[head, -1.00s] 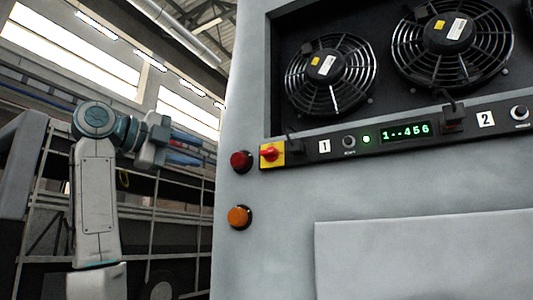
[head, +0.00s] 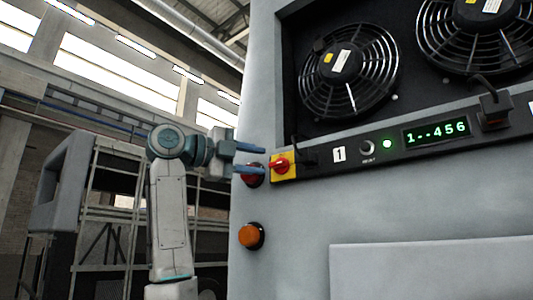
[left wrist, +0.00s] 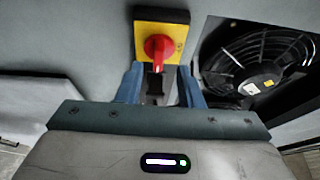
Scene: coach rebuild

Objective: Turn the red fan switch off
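The red fan switch (head: 280,164) is a red rotary knob on a yellow plate, at the left end of the dark control strip. In the left wrist view the red knob (left wrist: 158,48) sits just beyond the fingertips, its grip along the picture's vertical. My left gripper (head: 263,159) is open, its two blue fingers one above the other, just left of the switch. In the left wrist view the left gripper (left wrist: 160,72) has nothing clasped between its fingers. I cannot tell whether the fingertips touch the plate. My right gripper is not in view.
A red round button (head: 256,180) is partly hidden behind the lower finger. An orange button (head: 251,236) is below it. Right of the switch are a black plug (head: 306,154), a green light (head: 387,144) and a display (head: 436,132) reading "1--456". Caged fans (head: 348,70) are above.

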